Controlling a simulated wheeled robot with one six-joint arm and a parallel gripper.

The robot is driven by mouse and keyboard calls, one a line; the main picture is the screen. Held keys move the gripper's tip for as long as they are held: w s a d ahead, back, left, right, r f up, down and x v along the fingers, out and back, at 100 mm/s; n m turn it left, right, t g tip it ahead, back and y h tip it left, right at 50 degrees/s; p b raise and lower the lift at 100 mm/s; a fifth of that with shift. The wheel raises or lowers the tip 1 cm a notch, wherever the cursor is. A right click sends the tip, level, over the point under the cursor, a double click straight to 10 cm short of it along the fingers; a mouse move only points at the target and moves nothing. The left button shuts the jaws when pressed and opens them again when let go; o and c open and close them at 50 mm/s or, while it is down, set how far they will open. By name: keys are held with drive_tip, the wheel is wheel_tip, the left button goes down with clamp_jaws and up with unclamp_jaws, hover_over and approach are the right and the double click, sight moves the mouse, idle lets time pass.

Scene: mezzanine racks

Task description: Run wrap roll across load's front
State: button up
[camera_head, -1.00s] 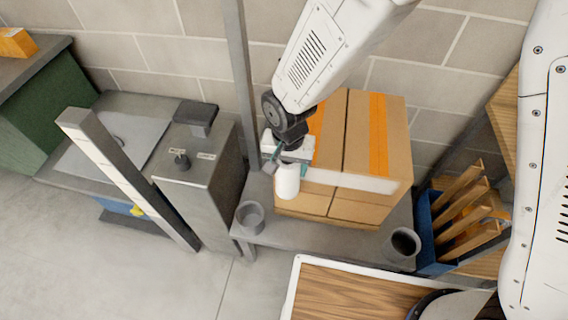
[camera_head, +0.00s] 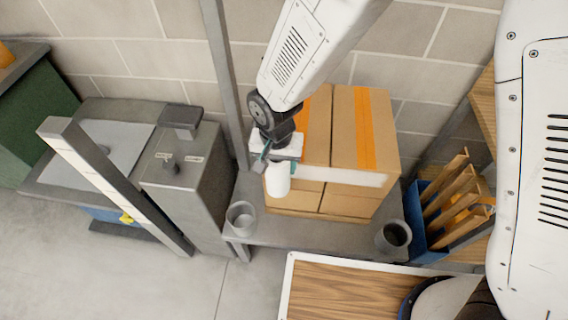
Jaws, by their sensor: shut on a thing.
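The load is a stack of brown cardboard boxes (camera_head: 345,130) with orange tape, standing on a grey bench. My gripper (camera_head: 279,165) is shut on the white wrap roll (camera_head: 278,181) at the left end of the load's front. The roll hangs roughly upright below the gripper. A white band of wrap (camera_head: 340,176) runs across the front from near the roll to the right corner. The gripper covers the roll's upper part, and the fingertips are small in view.
The grey bench (camera_head: 310,235) carries a grey cup at its left corner (camera_head: 241,218) and another at its right (camera_head: 393,236). A grey post (camera_head: 222,85) rises just left of my gripper. A blue bin (camera_head: 425,235) with wooden slats stands right.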

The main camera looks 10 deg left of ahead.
drive_tip(key=shift+a, duration=0.7)
drive_tip(key=s, duration=0.7)
drive_tip(key=shift+w+d, duration=0.15)
idle(0.9)
